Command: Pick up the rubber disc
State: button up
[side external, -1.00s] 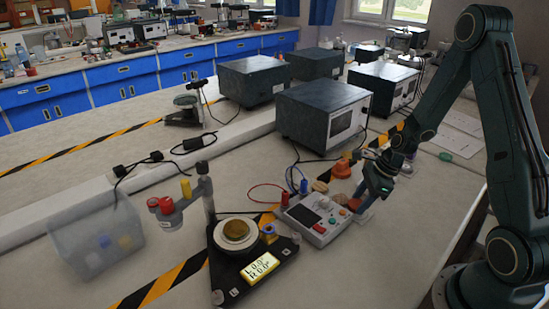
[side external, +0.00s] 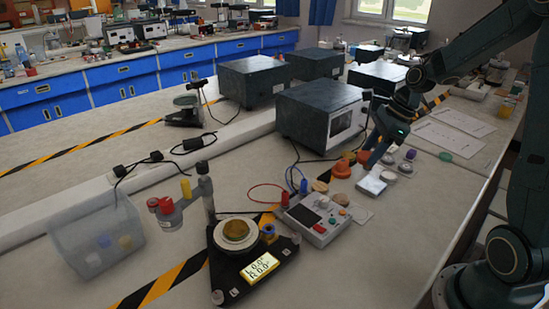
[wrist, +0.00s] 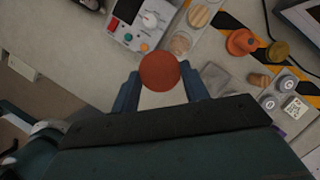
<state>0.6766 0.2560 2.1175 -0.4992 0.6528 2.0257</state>
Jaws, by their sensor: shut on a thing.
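The rubber disc (wrist: 159,71) is a round, reddish-brown disc between my two blue fingertips in the wrist view. My gripper (wrist: 160,82) is shut on it, one finger at each side. In the side external view my gripper (side external: 373,155) hangs near the back right of the control box, and the orange-red disc (side external: 364,157) shows at its fingertips. The disc appears to be held above the bench, but its height is hard to judge.
An orange knobbed weight (side external: 342,169) stands close to the gripper. A control box (side external: 313,217) with knobs is in front, and a dark instrument case (side external: 322,112) is behind. White and grey pieces (side external: 370,184) lie nearby. Paper sheets (side external: 455,130) lie at the right.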

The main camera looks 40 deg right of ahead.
jog(key=shift+r, duration=0.8)
jog(key=shift+a, duration=0.1)
